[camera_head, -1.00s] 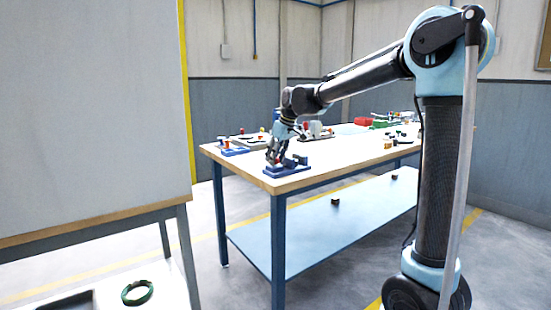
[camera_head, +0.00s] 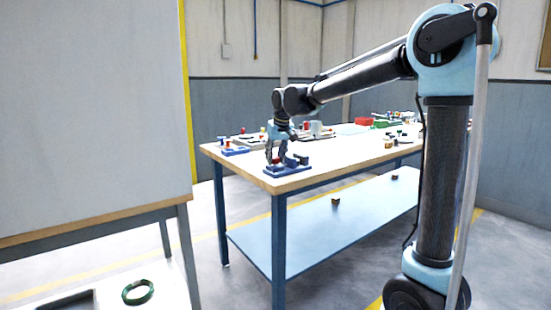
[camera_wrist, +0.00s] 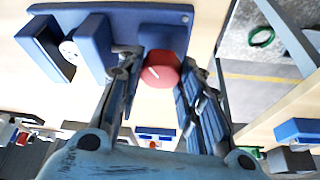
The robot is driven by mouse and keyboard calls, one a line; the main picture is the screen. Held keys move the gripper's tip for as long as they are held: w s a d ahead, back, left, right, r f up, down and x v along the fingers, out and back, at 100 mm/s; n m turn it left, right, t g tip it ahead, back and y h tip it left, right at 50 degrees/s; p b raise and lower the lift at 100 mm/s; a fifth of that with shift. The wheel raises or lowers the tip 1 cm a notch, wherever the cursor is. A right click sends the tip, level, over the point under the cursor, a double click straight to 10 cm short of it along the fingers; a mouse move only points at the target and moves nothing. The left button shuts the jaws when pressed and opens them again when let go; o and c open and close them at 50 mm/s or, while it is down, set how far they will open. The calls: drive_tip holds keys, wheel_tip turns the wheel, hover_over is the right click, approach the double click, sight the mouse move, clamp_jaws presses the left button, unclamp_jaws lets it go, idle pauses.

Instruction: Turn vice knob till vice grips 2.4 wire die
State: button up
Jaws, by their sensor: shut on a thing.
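The blue vice (camera_head: 288,170) stands on the near corner of the wooden table. In the wrist view its blue base plate (camera_wrist: 115,12) runs across the top, with two upright blue jaws on the left. A pale round piece (camera_wrist: 69,51), seemingly the wire die, sits between the jaws; whether both jaws touch it I cannot tell. The red vice knob (camera_wrist: 161,71) is to the right of the jaws. My gripper (camera_wrist: 160,68) is shut on the red knob, one finger on each side of it. It also shows over the vice in the head view (camera_head: 277,158).
The table's front edge is close to the vice.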

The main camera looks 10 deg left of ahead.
drive_tip(key=shift+w+d, duration=0.1)
drive_tip(key=shift+w, duration=0.05)
drive_tip(key=o, duration=1.1)
drive_tip(key=shift+c, duration=0.2)
drive_tip(key=shift+r, duration=0.1)
drive_tip(key=v, duration=1.1)
drive_tip(key=shift+s+r, duration=0.2)
drive_tip(key=shift+r, duration=0.1)
drive_tip(key=shift+d, duration=0.1)
